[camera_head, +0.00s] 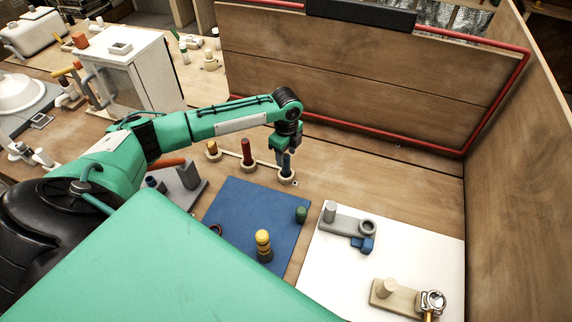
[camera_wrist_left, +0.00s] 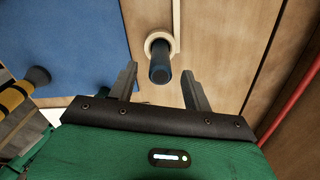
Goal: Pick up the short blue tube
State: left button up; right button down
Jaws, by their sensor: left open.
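The short blue tube (camera_head: 287,165) stands upright in the round cup at the right end of a pale rack (camera_head: 231,155). In the left wrist view the dark blue tube (camera_wrist_left: 160,66) rises from its pale ring, between the two finger tips. My left gripper (camera_head: 283,152) is over that end of the rack and points down. It is open, with a finger on each side of the tube and a visible gap on both sides. The fingers partly hide the tube in the head view. My right gripper is not in view.
A red tube (camera_head: 246,152) and a shorter orange-topped one (camera_head: 212,147) stand in the same rack. A blue mat (camera_head: 235,205) and a white board (camera_head: 330,260) with fittings lie in front. A wooden panel (camera_head: 340,85) with a red pipe rises behind.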

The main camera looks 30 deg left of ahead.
aim_at(286, 167)
pick_arm(q)
notch_tip(286, 167, down, 2)
jog(key=shift+f, duration=0.2)
jog(key=c, duration=0.3)
grip_shut()
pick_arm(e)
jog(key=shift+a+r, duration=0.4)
pick_arm(q)
jog(key=shift+r, duration=0.1)
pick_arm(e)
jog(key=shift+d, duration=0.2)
